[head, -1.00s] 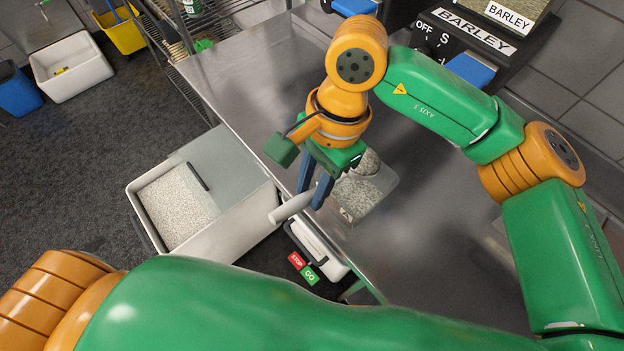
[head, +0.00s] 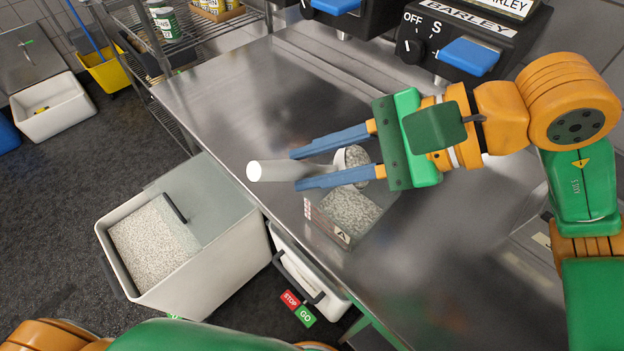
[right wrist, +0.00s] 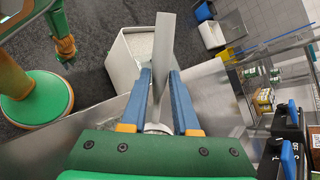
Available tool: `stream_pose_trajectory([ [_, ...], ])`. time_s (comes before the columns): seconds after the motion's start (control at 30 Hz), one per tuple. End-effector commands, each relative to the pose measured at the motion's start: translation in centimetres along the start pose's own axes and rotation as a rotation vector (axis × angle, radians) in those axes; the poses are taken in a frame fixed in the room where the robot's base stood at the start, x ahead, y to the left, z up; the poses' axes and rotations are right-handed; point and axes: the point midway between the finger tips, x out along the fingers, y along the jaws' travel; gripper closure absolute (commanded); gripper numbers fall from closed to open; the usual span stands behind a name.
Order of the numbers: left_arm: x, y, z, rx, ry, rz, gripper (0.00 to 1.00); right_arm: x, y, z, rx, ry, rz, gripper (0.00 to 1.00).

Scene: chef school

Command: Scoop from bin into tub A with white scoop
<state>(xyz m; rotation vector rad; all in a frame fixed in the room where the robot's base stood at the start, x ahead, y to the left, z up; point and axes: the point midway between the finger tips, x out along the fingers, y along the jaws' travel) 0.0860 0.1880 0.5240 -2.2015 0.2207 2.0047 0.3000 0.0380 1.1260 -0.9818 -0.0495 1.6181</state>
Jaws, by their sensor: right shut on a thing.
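My right gripper (head: 310,168) is shut on the white scoop (head: 272,171). The white bin (head: 206,276) stands at the left by the counter, holding grain under a partly open clear lid. The right wrist view shows the scoop (right wrist: 162,60) between the fingers. My left gripper is out of view.
The steel counter (head: 230,95) has clear room left of tub A. A barley dispenser (head: 470,45) with a blue lever stands at the back. A white container (head: 310,280) with STOP and GO tags sits below the counter's front edge. A wire shelf stands at the back left.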

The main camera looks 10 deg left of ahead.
Motion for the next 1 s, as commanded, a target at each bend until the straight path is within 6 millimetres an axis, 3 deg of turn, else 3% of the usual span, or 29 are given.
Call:
stream_pose_trajectory([
  [0.03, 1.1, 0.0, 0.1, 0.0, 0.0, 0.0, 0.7, 0.2, 0.2, -0.4, 0.004, -0.007, -0.018, 1.0],
  [0.5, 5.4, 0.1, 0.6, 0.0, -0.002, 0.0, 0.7, -0.7, -0.6, -0.4, 0.085, -0.08, -0.197, 1.0],
  [1.0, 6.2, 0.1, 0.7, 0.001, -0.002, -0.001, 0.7, -1.3, -1.1, -0.1, 0.112, -0.1, -0.251, 1.0],
])
